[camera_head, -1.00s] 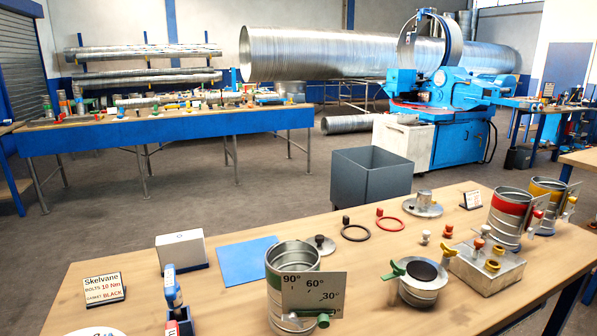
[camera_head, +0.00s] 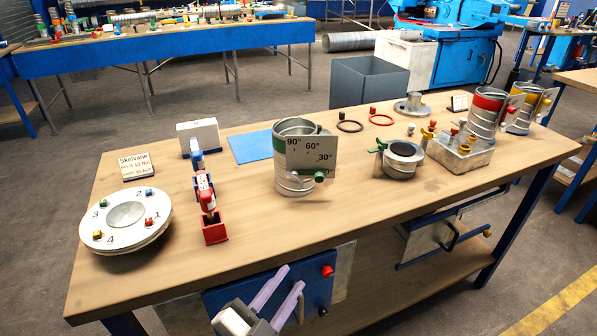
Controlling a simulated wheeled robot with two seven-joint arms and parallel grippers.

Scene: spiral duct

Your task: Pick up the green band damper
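The green band damper (camera_head: 286,182) is a silver duct cylinder standing upright on the wooden bench. A strip of its green band shows at the upper left. A plate marked 90°, 60° and 30° covers part of its front, with a green-ended handle low on the right. My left gripper (camera_head: 294,277) is at the bottom of the head view, in front of the bench edge. Its two pale purple fingers are apart with nothing between them. It is well short of the damper and not touching it. My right gripper is not in view.
On the bench (camera_head: 360,215), a red tool in a stand (camera_head: 213,230) and a numbered round disc (camera_head: 126,216) are left of the damper. A smaller green-handled collar (camera_head: 402,160), a fittings block (camera_head: 462,155), and red-banded (camera_head: 486,118) and yellow-banded dampers (camera_head: 524,115) are right.

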